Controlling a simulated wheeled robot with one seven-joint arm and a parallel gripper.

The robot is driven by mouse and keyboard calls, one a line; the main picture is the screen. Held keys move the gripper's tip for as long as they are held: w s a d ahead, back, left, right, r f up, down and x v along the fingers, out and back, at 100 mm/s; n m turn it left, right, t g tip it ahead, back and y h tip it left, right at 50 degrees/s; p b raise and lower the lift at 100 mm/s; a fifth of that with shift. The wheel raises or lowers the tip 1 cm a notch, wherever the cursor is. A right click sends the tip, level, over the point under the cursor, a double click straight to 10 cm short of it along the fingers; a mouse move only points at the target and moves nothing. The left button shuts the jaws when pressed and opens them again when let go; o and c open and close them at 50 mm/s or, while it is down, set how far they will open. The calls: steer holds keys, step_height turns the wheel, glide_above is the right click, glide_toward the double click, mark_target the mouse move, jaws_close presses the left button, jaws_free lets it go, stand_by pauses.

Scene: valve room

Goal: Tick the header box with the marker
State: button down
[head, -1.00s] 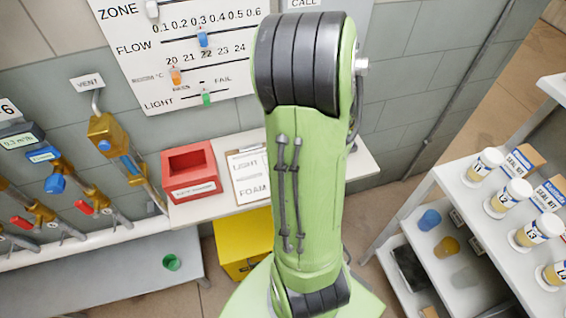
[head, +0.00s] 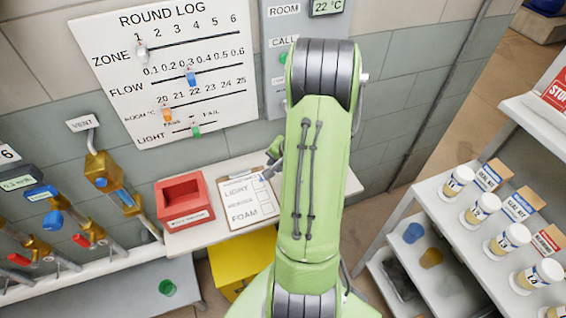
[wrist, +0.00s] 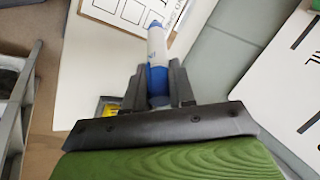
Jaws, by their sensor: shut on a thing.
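The marker (wrist: 157,52) is white with a blue end, and my gripper (wrist: 157,84) is shut on its blue part in the wrist view. The marker points away from my gripper, over the upper edge of a clipboard sheet (wrist: 133,12); I cannot tell whether its tip touches. In the head view the clipboard (head: 240,213) lies on the white shelf, with printed lines reading LIGHT and FOAM, a smaller middle line, and boxes on its right. A small part of my gripper (head: 274,165) shows at the clipboard's top right; my arm hides the rest.
A red open box (head: 184,200) stands left of the clipboard on the white shelf (head: 216,232). The ROUND LOG board (head: 165,70) hangs on the wall behind. A yellow box (head: 238,260) is below. A rack with several cups (head: 482,208) stands at right.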

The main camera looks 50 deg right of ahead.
step_height(320, 180, down, 7)
steer(key=b, duration=0.4)
steer(key=shift+b, duration=0.35)
steer(key=shift+f+b, duration=0.6)
steer(key=shift+f, duration=0.1)
stand_by(0.6)
steer(key=shift+s, duration=0.1)
steer(key=shift+s+d, duration=0.15)
steer(key=shift+s, duration=0.3)
steer(key=shift+w+a, duration=0.25)
steer(key=shift+w, duration=0.9)
steer(key=shift+s+b, duration=0.15)
steer(key=shift+b, duration=0.15)
